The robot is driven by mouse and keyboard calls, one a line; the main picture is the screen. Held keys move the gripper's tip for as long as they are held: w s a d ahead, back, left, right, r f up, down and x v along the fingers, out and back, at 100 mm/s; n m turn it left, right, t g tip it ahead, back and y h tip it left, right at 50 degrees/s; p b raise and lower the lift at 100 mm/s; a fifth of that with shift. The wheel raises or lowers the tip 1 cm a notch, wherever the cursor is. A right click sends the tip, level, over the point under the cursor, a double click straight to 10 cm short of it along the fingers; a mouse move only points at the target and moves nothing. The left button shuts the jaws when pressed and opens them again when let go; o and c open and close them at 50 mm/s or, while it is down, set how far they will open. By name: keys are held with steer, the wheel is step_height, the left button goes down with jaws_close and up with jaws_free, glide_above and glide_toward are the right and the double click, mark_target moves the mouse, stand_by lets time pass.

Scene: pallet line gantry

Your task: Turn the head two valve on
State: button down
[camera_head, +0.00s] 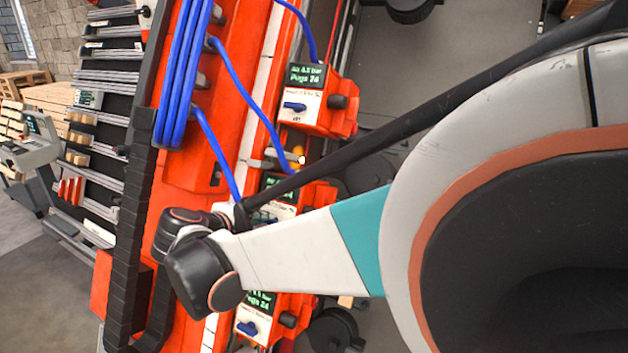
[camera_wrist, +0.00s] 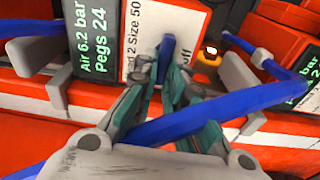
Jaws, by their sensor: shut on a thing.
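The head two valve is a small blue handle (camera_wrist: 167,46) on a white label plate (camera_wrist: 150,20) in the wrist view. The plate reads "2 Size 50", with "off" partly visible right of the handle. My gripper (camera_wrist: 163,82) has its grey and teal fingers closed around the handle. The handle points roughly up and down in this view; its exact turn is hard to tell. In the head view, the middle red head (camera_head: 318,193) is partly covered by my arm, and my gripper is hidden there.
A blue hose (camera_wrist: 205,115) crosses close over my fingers in the wrist view. A green display (camera_wrist: 95,45) reads "Air 6.2 bar Pegs 24". An amber lamp (camera_wrist: 208,58) is to the right. Similar heads sit above (camera_head: 345,110) and below (camera_head: 266,337) in the head view.

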steer(key=shift+n, duration=0.3)
stand_by(0.4)
steer(key=c, duration=1.7)
jaws_free()
steer(key=shift+o, duration=0.2)
